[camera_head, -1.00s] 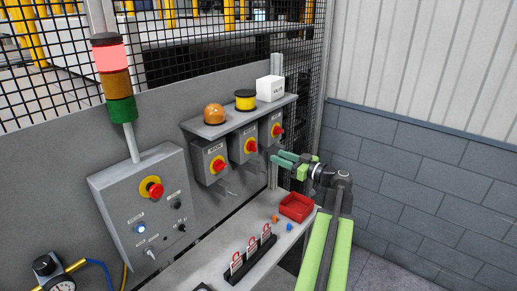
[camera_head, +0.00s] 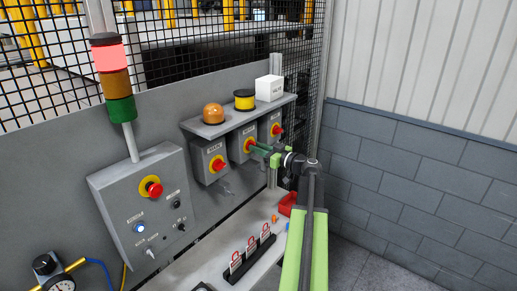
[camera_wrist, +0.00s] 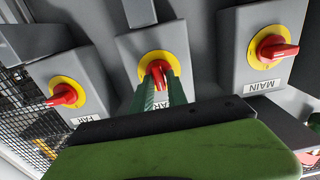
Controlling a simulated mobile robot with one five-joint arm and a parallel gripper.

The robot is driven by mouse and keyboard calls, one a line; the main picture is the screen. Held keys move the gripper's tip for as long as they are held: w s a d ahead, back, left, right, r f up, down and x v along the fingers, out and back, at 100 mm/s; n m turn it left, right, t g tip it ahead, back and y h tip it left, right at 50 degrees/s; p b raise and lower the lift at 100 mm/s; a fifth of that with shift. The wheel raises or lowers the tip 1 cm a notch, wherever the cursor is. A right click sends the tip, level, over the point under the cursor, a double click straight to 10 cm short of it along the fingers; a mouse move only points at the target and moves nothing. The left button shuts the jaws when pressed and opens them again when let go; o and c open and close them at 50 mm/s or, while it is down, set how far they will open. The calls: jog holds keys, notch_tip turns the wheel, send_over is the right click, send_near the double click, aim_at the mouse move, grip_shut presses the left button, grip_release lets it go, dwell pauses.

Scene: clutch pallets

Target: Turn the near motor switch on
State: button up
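The near motor switch is a red handle on a yellow disc (camera_wrist: 158,70), on the middle of three grey boxes; its label is partly hidden in the wrist view. In the head view this switch (camera_head: 249,145) is partly covered by the fingertips. My gripper (camera_head: 258,149) is at this middle switch. In the wrist view the two green fingers (camera_wrist: 160,82) stand apart, one on each side of the red handle. Whether they touch it is not clear. The handle's exact angle is partly hidden.
The MAIN switch (camera_head: 218,164) and the FAR switch (camera_head: 276,131) flank it closely. A shelf (camera_head: 230,122) above carries an orange dome, a yellow-black item and a white box. A red tray (camera_head: 287,204) and padlock rack (camera_head: 250,259) are on the bench below. The stack light's red section (camera_head: 109,58) is lit.

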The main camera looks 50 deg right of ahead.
grip_shut()
jog(key=shift+d, duration=0.1)
jog(key=shift+m, duration=0.3)
jog(key=m, duration=0.3)
jog(key=shift+m, duration=0.4)
jog(key=m, duration=0.4)
jog(key=shift+d+f, duration=0.1)
jog(key=m, duration=0.4)
jog(key=shift+m, duration=0.4)
jog(key=shift+f+m, duration=0.15)
jog(key=shift+m, duration=2.15)
